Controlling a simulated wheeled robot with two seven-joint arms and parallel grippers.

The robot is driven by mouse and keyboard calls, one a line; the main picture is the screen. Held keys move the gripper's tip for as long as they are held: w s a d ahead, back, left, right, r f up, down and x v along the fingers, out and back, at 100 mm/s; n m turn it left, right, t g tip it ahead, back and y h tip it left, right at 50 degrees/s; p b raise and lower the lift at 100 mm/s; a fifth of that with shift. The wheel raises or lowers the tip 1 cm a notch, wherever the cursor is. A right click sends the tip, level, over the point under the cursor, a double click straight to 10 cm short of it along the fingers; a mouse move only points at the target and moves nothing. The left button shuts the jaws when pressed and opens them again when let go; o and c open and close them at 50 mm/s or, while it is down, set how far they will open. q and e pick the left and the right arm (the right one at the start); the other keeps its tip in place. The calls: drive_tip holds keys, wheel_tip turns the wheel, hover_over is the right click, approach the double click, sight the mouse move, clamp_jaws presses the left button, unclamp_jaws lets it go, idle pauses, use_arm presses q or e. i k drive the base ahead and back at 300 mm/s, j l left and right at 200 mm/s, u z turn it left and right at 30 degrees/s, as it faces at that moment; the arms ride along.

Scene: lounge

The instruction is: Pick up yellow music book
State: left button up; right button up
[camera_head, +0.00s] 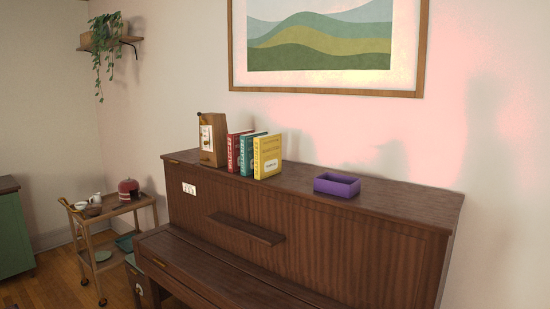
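The yellow music book (267,156) stands upright on top of the brown piano (400,206), at the right end of a short row of books. A green book (247,153) stands just left of it, and a red book (234,151) stands left of that. Its front cover with dark lettering and a pale label faces me. Neither of my grippers shows in the head view.
A wooden box-like object (212,139) stands left of the books. An open purple box (337,184) sits to their right, with bare piano top between. A wooden trolley (115,210) with dishes and a red kettle-like item stands left of the piano. A framed picture (325,88) hangs above.

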sight(267, 149)
drive_tip(key=i+j+z, duration=0.2)
drive_tip(key=z, duration=0.25)
drive_tip(key=i+j+z, duration=0.15)
drive_tip(key=z, duration=0.25)
drive_tip(key=i+j+z, duration=0.1)
drive_tip(key=j+z, duration=0.35)
drive_tip(key=i+l, duration=0.05)
drive_tip(key=l, duration=0.05)
